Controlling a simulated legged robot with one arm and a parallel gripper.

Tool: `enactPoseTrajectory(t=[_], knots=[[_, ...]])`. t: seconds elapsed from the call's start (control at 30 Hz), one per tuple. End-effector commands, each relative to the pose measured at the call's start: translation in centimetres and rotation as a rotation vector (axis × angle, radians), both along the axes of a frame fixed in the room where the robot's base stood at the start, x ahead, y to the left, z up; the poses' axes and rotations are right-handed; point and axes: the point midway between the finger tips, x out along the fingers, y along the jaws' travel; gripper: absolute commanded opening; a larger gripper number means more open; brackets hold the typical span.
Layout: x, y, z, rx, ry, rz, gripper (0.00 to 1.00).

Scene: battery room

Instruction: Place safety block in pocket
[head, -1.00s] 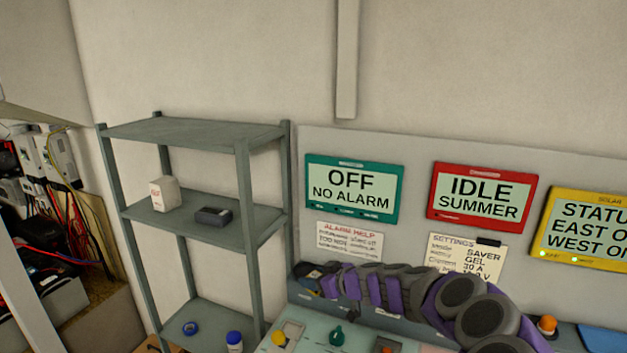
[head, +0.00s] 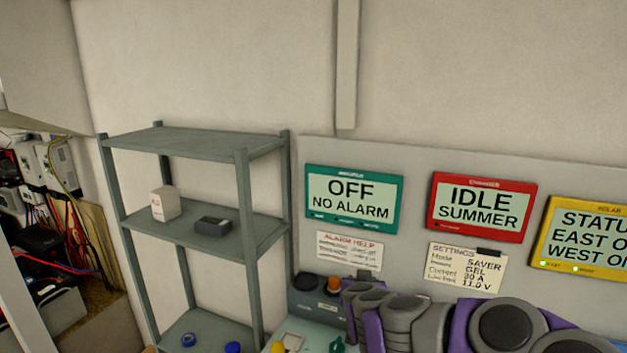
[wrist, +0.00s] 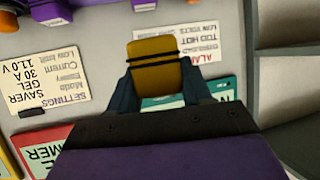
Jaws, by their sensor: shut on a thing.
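My gripper (wrist: 153,88) is shut on a yellow block with dark bands (wrist: 153,52), seen in the wrist view, where the scene appears upside down. The block is gripped between both dark fingers, in front of the grey wall panel with the alarm and settings notes. I take this to be the safety block. In the head view my arm enters at lower right; the gripper and block are not clearly visible there. I cannot make out the pocket in either view.
A grey shelf rack (head: 185,140) stands at left with a white box (head: 165,204) and a dark box (head: 213,226). Teal (head: 354,199), red (head: 481,207) and yellow (head: 587,240) displays hang on the panel. A dark box with an orange button (head: 333,284) sits below the alarm note.

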Motion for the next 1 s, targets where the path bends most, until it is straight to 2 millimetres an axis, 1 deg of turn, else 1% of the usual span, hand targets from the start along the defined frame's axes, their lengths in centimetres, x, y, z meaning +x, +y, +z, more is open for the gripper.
enactPoseTrajectory(t=[0.03, 0.2, 0.3, 0.37, 0.47, 0.6, 0.7, 0.9, 1.0], knots=[[-0.7, -0.6, 0.6, -0.001, -0.005, -0.035, 0.17], [-2.2, -1.9, 1.1, -0.001, 0.000, -0.121, 0.17], [-2.4, -2.3, 1.1, 0.000, 0.002, -0.136, 0.17], [-2.2, -2.5, 0.7, -0.002, 0.003, -0.134, 0.17], [-1.4, -2.9, -0.5, -0.004, 0.005, -0.112, 0.17], [-0.1, -3.1, -3.7, -0.004, 0.011, -0.042, 0.17], [0.3, -3.1, -6.2, -0.002, 0.012, 0.016, 0.17], [0.3, -2.7, -10.0, 0.001, 0.009, 0.107, 0.17], [0.1, -2.5, -11.1, 0.002, 0.007, 0.135, 0.17]])
